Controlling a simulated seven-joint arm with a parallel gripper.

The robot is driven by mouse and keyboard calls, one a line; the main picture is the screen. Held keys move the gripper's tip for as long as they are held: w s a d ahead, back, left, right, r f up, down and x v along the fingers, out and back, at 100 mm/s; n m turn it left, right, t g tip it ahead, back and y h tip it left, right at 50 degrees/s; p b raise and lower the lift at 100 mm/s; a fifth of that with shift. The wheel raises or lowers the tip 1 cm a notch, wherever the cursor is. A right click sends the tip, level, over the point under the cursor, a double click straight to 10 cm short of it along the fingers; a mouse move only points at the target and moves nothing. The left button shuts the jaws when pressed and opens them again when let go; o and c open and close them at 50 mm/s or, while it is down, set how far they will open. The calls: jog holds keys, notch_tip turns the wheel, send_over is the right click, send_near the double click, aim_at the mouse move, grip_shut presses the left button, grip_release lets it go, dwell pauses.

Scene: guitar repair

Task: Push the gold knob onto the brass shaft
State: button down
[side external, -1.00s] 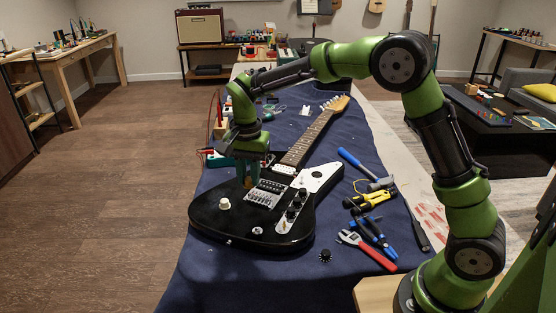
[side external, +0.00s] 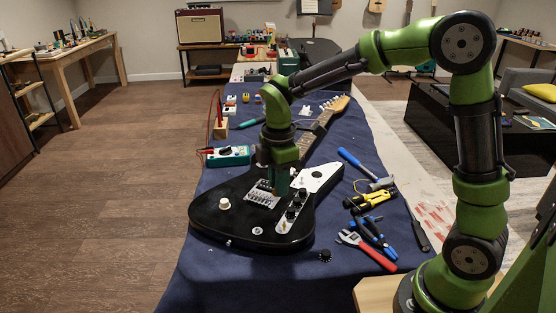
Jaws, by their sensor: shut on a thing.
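My gripper (side external: 279,188) points down over the black guitar (side external: 225,222), just right of the bridge and beside the control plate. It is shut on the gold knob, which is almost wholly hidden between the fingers. A small brass shaft (side external: 284,226) stands bare near the lower end of the control plate, in line with several black knobs (side external: 296,203). My gripper is up and back from the shaft in the picture, apart from it. The exact height of the fingertips above the guitar is hard to tell.
A loose black knob (side external: 325,255) lies on the blue mat (side external: 200,275). Pliers, a red-handled wrench (side external: 366,250) and screwdrivers lie to the right. A teal multimeter (side external: 229,156) lies to the left.

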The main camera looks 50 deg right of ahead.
jog(key=n, duration=0.4)
jog(key=s+n, duration=0.1)
jog(key=n, duration=0.3)
jog(key=s+f+n, duration=0.1)
jog(key=n, duration=0.4)
jog(key=shift+f, duration=0.35)
send_over(284, 221)
jog(key=shift+f, duration=2.2)
jog(key=shift+f, duration=1.3)
jog(key=shift+c, duration=2)
grip_release()
